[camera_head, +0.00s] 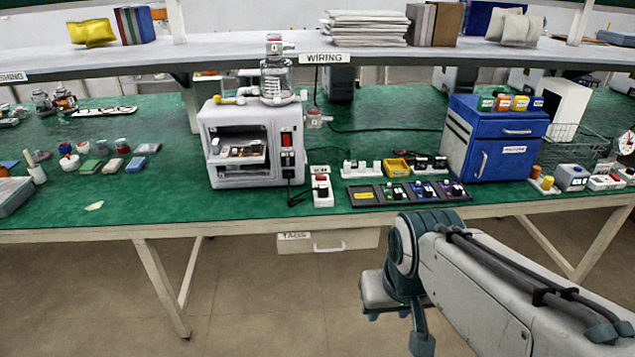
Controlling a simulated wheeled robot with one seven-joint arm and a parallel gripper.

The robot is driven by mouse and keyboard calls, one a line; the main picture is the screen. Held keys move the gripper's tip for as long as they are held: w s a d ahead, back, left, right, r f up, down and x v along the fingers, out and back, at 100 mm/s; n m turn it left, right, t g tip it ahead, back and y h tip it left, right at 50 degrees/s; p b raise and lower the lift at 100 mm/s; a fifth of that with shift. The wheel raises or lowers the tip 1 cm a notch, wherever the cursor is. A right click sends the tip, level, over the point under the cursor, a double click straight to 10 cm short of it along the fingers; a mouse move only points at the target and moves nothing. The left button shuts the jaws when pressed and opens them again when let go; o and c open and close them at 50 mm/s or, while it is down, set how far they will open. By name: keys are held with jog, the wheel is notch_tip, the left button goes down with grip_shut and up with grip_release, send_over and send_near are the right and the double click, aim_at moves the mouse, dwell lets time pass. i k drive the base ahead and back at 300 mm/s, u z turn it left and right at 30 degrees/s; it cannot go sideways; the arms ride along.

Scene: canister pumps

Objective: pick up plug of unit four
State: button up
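A white machine (228,178) with a glass canister on top stands on the green bench, its front bay open. My gripper (387,312) appears in front of and below the bench edge, apart from these things. Its fingers are small and partly hidden by my arm, so their opening is unclear.
A row of dark modules (408,193) lies right of the strip, with a yellow bin (397,167) behind. A blue cabinet (485,135) stands further right. A shelf (215,48) overhangs the bench.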

aim_at(323, 189)
jog(key=z, duration=0.05)
jog(key=k, duration=0.45)
jog(key=u, duration=0.8)
jog(key=i, duration=1.3)
jog(key=z, duration=0.6)
jog(key=i, duration=0.95)
jog(key=z, duration=0.75)
